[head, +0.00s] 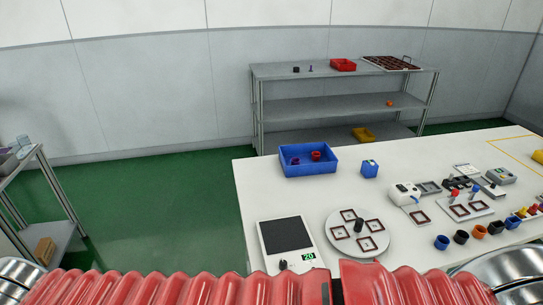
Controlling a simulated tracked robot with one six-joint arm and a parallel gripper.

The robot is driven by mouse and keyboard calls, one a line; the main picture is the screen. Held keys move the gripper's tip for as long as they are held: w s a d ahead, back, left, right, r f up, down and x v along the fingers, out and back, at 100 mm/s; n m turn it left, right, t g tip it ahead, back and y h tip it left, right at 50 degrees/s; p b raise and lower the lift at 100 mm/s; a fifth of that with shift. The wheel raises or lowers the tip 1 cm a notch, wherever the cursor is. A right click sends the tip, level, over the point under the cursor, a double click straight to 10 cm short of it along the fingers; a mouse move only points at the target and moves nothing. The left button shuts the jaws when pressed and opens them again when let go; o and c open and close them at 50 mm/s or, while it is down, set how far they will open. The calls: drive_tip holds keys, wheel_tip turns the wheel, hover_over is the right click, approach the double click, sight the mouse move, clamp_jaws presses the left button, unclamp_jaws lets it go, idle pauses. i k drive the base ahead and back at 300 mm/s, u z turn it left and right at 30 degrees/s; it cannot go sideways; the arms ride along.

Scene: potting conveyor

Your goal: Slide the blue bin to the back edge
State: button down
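The blue bin (308,170) is a shallow open tray on the white table (265,200), close to the table's far edge at its left end. A red cup-like piece and a small purple piece lie inside it. A small gap of white tabletop seems to show around the bin. My gripper does not show in the head view. Red ribbed covering fills the bottom edge of the picture.
A small blue box (370,170) stands right of the bin. A scale (286,243) and a round turntable (357,233) stand nearer. Several small pots and devices fill the table's right side. A grey shelf (340,108) stands behind the table.

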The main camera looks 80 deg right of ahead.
sight(327, 164)
drive_tip(key=i, duration=1.3)
drive_tip(key=z, duration=2.7)
drive_tip(key=i, duration=0.65)
drive_tip(key=u, duration=0.05)
